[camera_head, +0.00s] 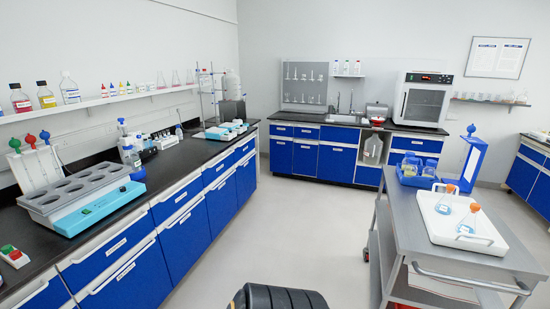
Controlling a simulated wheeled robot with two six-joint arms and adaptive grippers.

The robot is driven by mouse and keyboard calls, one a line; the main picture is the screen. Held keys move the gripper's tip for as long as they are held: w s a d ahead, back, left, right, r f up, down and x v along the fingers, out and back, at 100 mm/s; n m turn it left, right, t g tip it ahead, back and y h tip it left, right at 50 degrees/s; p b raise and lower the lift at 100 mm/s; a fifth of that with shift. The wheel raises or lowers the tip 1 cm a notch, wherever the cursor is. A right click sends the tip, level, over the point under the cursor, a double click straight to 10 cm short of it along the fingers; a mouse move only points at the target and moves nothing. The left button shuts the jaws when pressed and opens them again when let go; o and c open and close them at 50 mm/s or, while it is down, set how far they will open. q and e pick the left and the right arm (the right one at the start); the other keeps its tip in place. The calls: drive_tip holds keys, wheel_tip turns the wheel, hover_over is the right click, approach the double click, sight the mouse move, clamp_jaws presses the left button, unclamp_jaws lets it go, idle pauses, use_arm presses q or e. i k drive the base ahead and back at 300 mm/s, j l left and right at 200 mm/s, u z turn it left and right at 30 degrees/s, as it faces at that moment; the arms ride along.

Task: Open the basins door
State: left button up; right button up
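The basin (343,119) is set in the dark counter along the back wall, with a thin tap over it. Below it is a blue front panel (339,134), and under that a blue cabinet door (336,163) with a pale label strip near its top. Both look closed and flush with the cabinet fronts beside them. More blue doors (305,158) stand to the left. Neither of my grippers shows in the head view, so nothing is seen touching the door.
A long left counter (205,158) with blue cabinets runs toward the back. A grey cart (406,215) with a white tray (437,232) and flasks stands at right. Clear floor (290,225) lies between them. A white oven (422,100) sits on the back counter.

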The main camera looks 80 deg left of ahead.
sight(281, 147)
drive_tip(key=u, duration=2.75)
drive_tip(key=i+z, duration=0.3)
drive_tip(key=i, duration=1.85)
drive_tip(key=i+u, duration=0.1)
drive_tip(key=i, duration=0.4)
drive_tip(key=i+l+u, duration=0.1)
drive_tip(key=i, duration=0.4)
drive_tip(key=i+l+u, duration=0.1)
drive_tip(key=i, duration=0.4)
drive_tip(key=i+l+u, duration=0.1)
drive_tip(key=i+l, duration=0.15)
drive_tip(key=i, duration=0.25)
drive_tip(key=i+l+u, duration=0.1)
drive_tip(key=i, duration=0.4)
drive_tip(key=l, duration=0.1)
